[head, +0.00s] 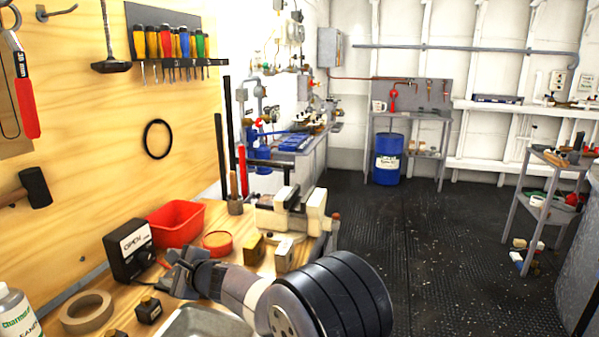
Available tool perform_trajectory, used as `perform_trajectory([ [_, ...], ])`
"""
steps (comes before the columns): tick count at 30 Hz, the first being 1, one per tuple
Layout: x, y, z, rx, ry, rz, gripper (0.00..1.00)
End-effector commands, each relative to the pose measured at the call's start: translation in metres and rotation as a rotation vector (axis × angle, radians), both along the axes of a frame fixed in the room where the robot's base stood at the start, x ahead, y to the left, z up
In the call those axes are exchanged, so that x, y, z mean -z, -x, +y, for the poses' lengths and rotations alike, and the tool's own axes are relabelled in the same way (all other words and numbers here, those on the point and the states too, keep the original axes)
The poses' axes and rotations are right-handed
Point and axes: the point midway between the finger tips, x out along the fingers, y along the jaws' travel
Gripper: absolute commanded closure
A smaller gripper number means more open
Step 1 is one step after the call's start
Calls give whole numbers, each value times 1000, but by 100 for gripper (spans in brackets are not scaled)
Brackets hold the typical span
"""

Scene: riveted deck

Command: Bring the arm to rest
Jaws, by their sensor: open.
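My gripper (174,269) is low over the wooden workbench (118,312), at the end of my arm, which reaches in from the lower right. Its jaws point left and are apart, with nothing seen between them. The black box with an "OPEN" label (129,250) stands just left of the jaws. I cannot tell whether the jaws touch anything.
A red bin (175,222), a red round lid (217,243) and a vise (290,212) stand behind my gripper. A tape roll (87,312), a small dark block (148,310) and a metal tray (199,322) lie in front. The floor (450,260) at right is largely clear.

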Motion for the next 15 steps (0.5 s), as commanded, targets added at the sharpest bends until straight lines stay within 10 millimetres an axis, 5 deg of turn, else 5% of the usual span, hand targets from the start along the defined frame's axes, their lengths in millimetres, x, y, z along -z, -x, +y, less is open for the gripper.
perform_trajectory([
  [15, -18, -20, 5, -29, -187, 238, 48],
])
